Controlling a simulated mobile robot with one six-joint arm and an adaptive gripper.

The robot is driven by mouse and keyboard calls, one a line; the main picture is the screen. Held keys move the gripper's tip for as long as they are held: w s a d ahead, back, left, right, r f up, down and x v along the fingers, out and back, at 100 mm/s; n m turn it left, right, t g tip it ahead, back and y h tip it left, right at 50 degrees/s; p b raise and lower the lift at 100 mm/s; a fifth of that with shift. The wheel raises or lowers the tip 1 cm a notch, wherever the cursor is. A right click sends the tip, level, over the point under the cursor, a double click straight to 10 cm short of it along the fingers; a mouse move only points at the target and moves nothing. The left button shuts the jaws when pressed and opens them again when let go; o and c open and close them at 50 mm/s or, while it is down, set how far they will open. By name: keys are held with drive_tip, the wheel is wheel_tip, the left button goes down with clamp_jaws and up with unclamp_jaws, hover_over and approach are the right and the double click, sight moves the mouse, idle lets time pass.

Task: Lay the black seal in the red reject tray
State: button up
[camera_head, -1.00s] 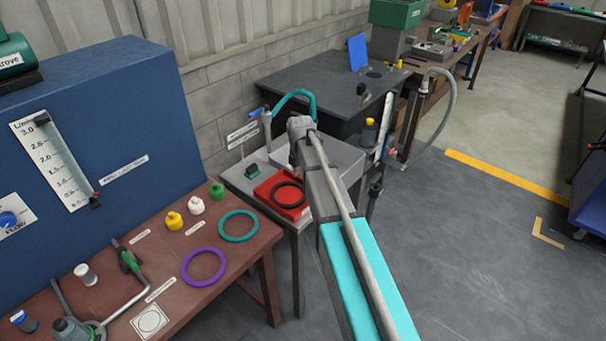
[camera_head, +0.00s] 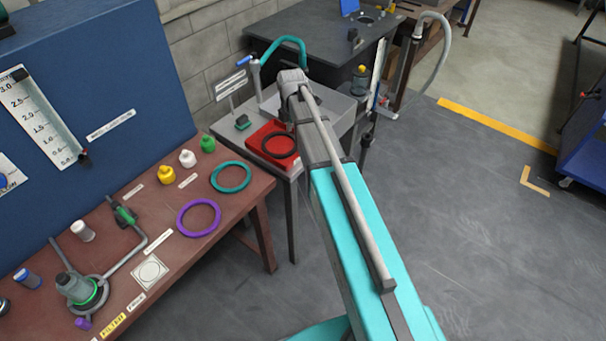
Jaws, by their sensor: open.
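The black seal (camera_head: 280,155), a ring, lies in the red reject tray (camera_head: 256,137) on the grey sink stand. It appears flat, and its right side comes close to my arm in the picture. My arm reaches from the bottom of the view up to a grey joint beside the tray. My gripper's fingers cannot be made out; the arm hides them, so I see no gripper touching the seal.
The brown bench (camera_head: 232,210) at left holds a purple ring (camera_head: 199,233), a teal ring (camera_head: 231,192), several bottles and a pump-like fitting (camera_head: 80,287). A grey basin (camera_head: 335,112) stands right of the tray.

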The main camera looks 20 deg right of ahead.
drive_tip(key=s+a+m, duration=0.2)
drive_tip(key=s+m, duration=1.8)
drive_tip(key=m, duration=0.1)
drive_tip(key=shift+s, duration=0.15)
